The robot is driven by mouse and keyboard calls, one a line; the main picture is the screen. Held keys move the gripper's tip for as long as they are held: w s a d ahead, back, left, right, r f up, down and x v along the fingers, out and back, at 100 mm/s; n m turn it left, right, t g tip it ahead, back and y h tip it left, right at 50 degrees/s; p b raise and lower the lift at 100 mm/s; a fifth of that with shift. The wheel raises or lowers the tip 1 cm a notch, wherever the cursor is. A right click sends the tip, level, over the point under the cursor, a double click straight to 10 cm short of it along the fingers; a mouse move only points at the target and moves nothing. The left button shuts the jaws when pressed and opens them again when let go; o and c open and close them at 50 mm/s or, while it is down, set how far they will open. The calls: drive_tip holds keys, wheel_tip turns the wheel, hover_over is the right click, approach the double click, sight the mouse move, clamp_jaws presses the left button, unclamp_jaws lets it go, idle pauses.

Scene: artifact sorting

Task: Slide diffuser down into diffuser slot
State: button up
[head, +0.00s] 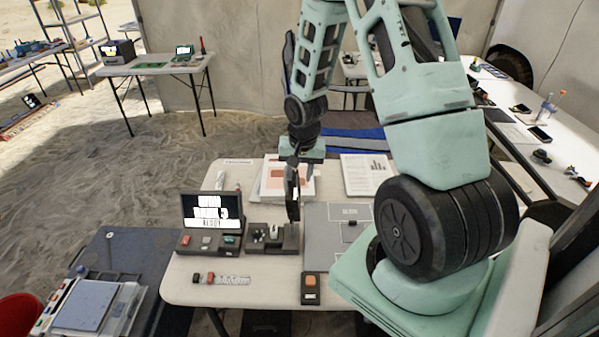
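My gripper (292,205) points down over the middle of the white table, at the right end of a dark grey block (262,246) with several small fittings on top. The gripper is small and dark here. I cannot tell whether its fingers are open or shut, or whether they hold something. I cannot clearly pick out the diffuser. The diffuser slot cannot be made out either; the block's right end is partly behind the gripper.
A device with a lit screen (212,210) stands left of the block. A grey mat (335,239) lies to the right. Papers (366,174) lie behind. A box with an orange button (310,289) and small coloured pieces (209,278) sit at the table's (265,290) front.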

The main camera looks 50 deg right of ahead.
wheel_tip(320, 180, up, 17)
drive_tip(key=s+b, duration=0.1)
drive_tip(key=s, duration=0.1)
drive_tip(key=shift+s+a+r+b, duration=0.15)
drive_tip(key=shift+a+b, duration=0.25)
idle(0.6)
drive_tip(key=a+f+n+b, duration=0.2)
drive_tip(key=a+n, duration=0.3)
drive_tip(key=a, duration=0.8)
drive_tip(key=s+a+f+n+b, duration=0.2)
drive_tip(key=s+a+f+n, duration=0.1)
drive_tip(key=s+a+n, duration=0.3)
drive_tip(key=s+a+f+n+g+y+b, duration=0.1)
drive_tip(key=s+a+f+n+b, duration=0.1)
drive_tip(key=s+a+n, duration=0.4)
drive_tip(key=s+a, duration=0.5)
drive_tip(key=a, duration=0.3)
drive_tip(key=shift+s+a+f+g, duration=0.25)
drive_tip(key=shift+s+f+g, duration=0.05)
drive_tip(key=shift+f, duration=0.1)
